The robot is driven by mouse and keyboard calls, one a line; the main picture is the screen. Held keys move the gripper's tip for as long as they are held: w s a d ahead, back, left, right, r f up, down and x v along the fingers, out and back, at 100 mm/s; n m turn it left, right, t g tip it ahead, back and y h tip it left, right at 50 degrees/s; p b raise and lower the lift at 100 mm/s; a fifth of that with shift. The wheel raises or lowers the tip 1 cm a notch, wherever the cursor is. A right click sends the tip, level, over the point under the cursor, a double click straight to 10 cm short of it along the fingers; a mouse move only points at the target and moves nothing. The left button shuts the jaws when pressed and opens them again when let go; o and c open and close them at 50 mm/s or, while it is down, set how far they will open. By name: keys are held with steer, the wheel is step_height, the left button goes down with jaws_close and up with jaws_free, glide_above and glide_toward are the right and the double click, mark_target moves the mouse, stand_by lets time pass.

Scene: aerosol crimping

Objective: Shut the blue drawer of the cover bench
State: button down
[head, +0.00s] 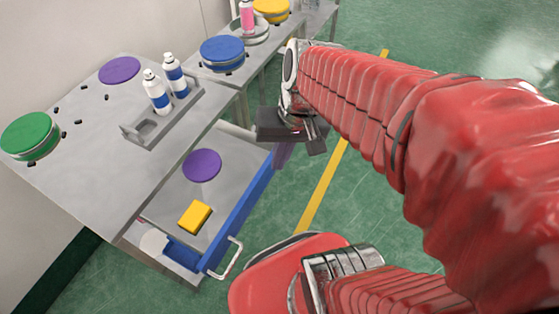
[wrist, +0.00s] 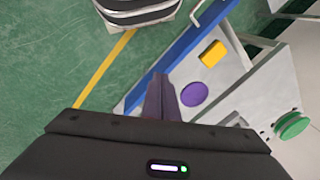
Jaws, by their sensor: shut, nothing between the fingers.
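The blue drawer (head: 247,203) of the cover bench (head: 95,165) stands pulled out, its blue front facing right in the head view. Its pale handle (head: 230,262) is at the near end. In the wrist view the blue front (wrist: 183,47) runs diagonally, with the handle (wrist: 206,14) at the top. Inside lie a purple disc (head: 202,165) and a yellow block (head: 195,217). My gripper (head: 283,155) is shut and empty by the far end of the drawer front, away from the handle. In the wrist view its fingers (wrist: 160,82) overlap the blue front; I cannot tell whether they touch it.
On the bench top are a grey rack (head: 160,122) with two white-and-blue cans, a green round container (head: 30,135) and a purple disc (head: 120,70). Another bench behind holds a blue round container (head: 222,52). Green floor with a yellow line (head: 325,183) lies open to the right.

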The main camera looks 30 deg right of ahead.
steer(key=s+d+f+m+t+y, duration=0.1)
steer(key=d+f+m+t+y, duration=0.3)
steer(key=f+m, duration=0.8)
steer(key=s+d+f+m+t+y, duration=0.1)
steer(key=d+f+m+t+y, duration=0.3)
steer(key=d+f+m+t, duration=0.5)
step_height(320, 180, down, 3)
steer(key=d+m, duration=0.1)
steer(key=m, duration=0.2)
steer(key=shift+d+m+y, duration=0.2)
steer(key=shift+m+y, duration=0.2)
steer(key=shift+a, duration=0.1)
steer(key=x, duration=1.4)
steer(key=shift+w, duration=0.2)
